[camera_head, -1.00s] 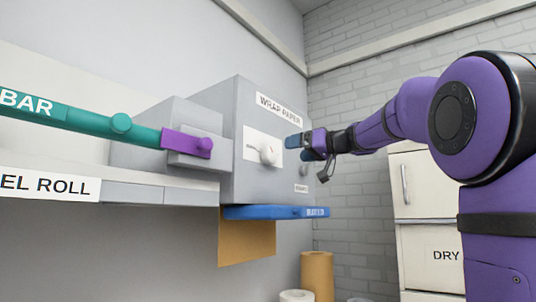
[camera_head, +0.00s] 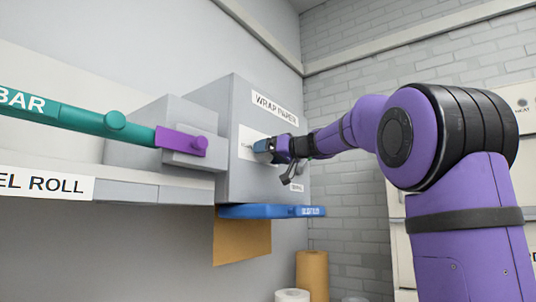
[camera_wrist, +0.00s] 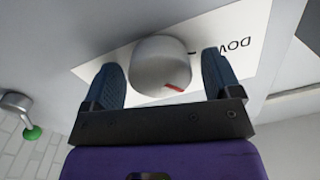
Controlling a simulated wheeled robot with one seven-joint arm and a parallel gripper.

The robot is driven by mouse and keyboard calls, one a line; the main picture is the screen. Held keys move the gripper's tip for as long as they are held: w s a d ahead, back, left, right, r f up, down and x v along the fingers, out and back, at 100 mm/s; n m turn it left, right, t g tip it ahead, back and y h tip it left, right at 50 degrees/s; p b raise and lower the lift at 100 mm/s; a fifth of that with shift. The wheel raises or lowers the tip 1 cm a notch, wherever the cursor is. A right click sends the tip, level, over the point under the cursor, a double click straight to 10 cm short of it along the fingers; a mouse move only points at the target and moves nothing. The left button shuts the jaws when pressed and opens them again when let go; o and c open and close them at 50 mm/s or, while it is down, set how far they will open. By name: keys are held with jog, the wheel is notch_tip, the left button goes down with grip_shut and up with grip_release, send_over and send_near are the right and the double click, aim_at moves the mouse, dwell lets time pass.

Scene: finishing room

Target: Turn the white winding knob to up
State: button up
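The white winding knob (camera_wrist: 160,66) sits on a white label plate on the front of the grey wrap paper box (camera_head: 235,175). The wrist view shows a red mark on the knob's near edge and upside-down lettering, partly hidden, that seems to read "DOW". My gripper (camera_wrist: 162,78) is open, with one blue finger on each side of the knob. A gap shows on the right; on the left the finger is close to the knob, and I cannot tell if it touches. In the head view my gripper (camera_head: 268,146) hides the knob.
A blue bar (camera_head: 270,211) juts out below the box, with brown paper (camera_head: 241,240) hanging under it. A teal bar (camera_head: 75,118) with a purple end (camera_head: 180,141) is at the left. Paper rolls (camera_head: 312,272) stand below. A green-tipped metal part (camera_wrist: 32,133) shows in the wrist view.

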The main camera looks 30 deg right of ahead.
jog(key=c, duration=0.8)
jog(key=shift+c, duration=0.2)
jog(key=shift+m, duration=0.3)
jog(key=m, duration=0.3)
jog(key=shift+m, duration=0.3)
jog(key=m, duration=0.4)
jog(key=shift+d+m, duration=0.1)
jog(key=shift+m, duration=0.2)
jog(key=m, duration=0.6)
jog(key=shift+f+m, duration=0.1)
jog(key=shift+m, duration=0.2)
jog(key=m, duration=0.3)
jog(key=shift+m, duration=0.3)
jog(key=shift+f+m, duration=0.15)
jog(key=shift+m, duration=1.55)
